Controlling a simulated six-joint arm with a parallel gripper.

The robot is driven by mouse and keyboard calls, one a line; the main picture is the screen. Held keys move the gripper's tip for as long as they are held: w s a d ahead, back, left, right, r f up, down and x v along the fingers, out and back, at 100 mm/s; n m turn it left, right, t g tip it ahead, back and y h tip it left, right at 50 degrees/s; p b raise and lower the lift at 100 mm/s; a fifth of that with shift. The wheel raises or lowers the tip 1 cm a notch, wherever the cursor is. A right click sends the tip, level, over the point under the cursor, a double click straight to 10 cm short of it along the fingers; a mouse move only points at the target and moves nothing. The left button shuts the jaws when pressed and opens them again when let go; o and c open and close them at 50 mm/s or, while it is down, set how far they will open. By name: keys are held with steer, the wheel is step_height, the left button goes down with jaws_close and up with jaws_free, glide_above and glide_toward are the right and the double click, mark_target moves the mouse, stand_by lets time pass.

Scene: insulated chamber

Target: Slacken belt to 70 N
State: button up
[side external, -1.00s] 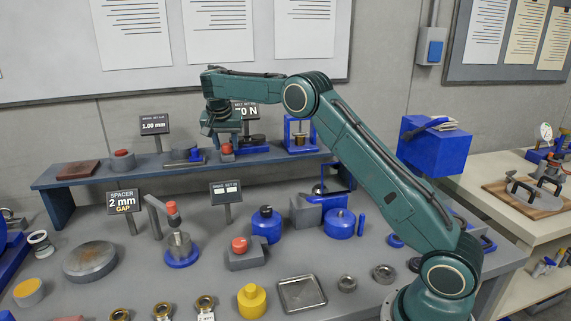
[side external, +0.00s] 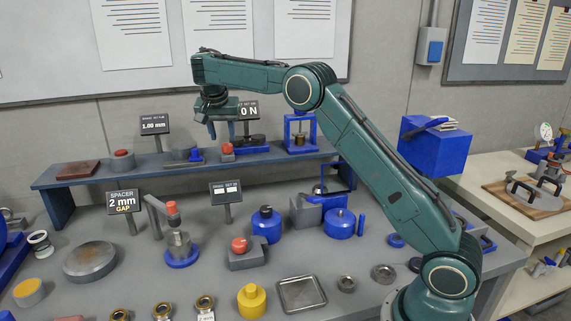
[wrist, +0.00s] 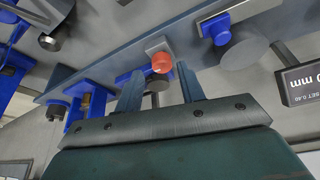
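The belt station stands on the raised shelf, with a red knob (side external: 227,149) on a blue base (side external: 250,149) and a dark rounded part (side external: 257,140). Behind it a black sign (side external: 248,111) shows "0 N"; its left part is hidden by my gripper. My gripper (side external: 222,132) is above and slightly left of the red knob, fingers pointing down, apart from it. In the wrist view my gripper (wrist: 160,72) has its two fingers spread with nothing held, and the red knob (wrist: 162,63) shows between and beyond the fingertips.
The shelf (side external: 110,172) also carries a brown block (side external: 78,168), a red-topped grey cylinder (side external: 123,160), a "1.00 mm" sign (side external: 154,124) and a blue frame (side external: 300,131). The lower bench is crowded with a yellow weight (side external: 251,300), a tray (side external: 301,293) and other fixtures.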

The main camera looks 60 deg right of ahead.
steer(key=s+a, duration=0.5)
steer(key=a, duration=0.4)
steer(key=shift+s, duration=0.15)
stand_by(0.4)
steer(key=s+a+r+n+t+y, duration=0.1)
steer(key=s+r+n, duration=0.25)
steer(key=s, duration=0.55)
steer(key=s+a+r+n+t+y, duration=0.1)
steer(key=s+r+n, duration=0.1)
steer(key=s+r, duration=0.45)
steer(key=s+a+f+n+y, duration=0.1)
steer(key=s+a+f+n, duration=0.1)
steer(key=s, duration=0.8)
steer(key=s+a+f+n+t+y, duration=0.1)
steer(key=s+f+n, duration=0.3)
steer(key=s, duration=0.7)
step_height(320, 180, down, 2)
steer(key=shift+s+a+f, duration=0.15)
steer(key=shift+s+a, duration=0.15)
steer(key=shift+a, duration=0.4)
